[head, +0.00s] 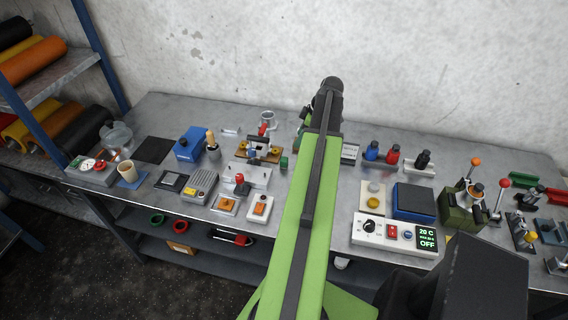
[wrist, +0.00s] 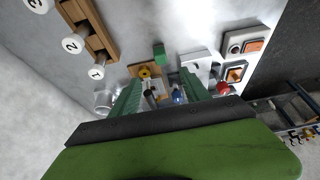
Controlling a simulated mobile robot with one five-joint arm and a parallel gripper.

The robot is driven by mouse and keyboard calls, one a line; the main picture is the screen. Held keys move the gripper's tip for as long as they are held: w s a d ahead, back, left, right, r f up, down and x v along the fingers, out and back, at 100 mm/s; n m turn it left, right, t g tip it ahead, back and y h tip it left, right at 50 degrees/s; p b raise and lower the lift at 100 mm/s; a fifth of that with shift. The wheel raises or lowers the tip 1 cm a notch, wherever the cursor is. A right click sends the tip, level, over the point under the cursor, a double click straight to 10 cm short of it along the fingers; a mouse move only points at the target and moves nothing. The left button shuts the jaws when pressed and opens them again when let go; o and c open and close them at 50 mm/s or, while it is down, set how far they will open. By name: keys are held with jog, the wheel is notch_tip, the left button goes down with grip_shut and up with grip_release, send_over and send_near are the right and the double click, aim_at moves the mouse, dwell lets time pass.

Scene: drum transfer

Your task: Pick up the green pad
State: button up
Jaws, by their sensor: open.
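A small green block (head: 284,162), which looks like the green pad, is on the workbench just left of my arm in the head view. It also shows in the wrist view (wrist: 160,54), beside a brown board with a yellow knob (wrist: 145,72). My gripper (wrist: 162,92) shows in the wrist view as two green ribbed fingers spread apart. The green block appears beyond the fingertips, not between them. Nothing is clearly held; small parts of the bench scene show between the fingers.
The grey workbench (head: 150,195) is crowded. A joystick with a red knob (head: 240,179) and an orange-button box (head: 260,207) stand near the green block. Numbered white knobs on a wooden rack (wrist: 92,30) show in the wrist view. The wall (head: 230,50) rises behind.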

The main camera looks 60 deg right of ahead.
aim_at(285, 159)
jog(key=b+x, duration=0.9)
jog(key=x, duration=0.2)
jog(key=shift+f+b, duration=0.25)
jog(key=shift+b, duration=0.05)
jog(key=shift+f, duration=0.1)
jog(key=b+x, duration=0.5)
jog(key=shift+w, duration=0.1)
jog(key=shift+c, duration=0.4)
grip_shut()
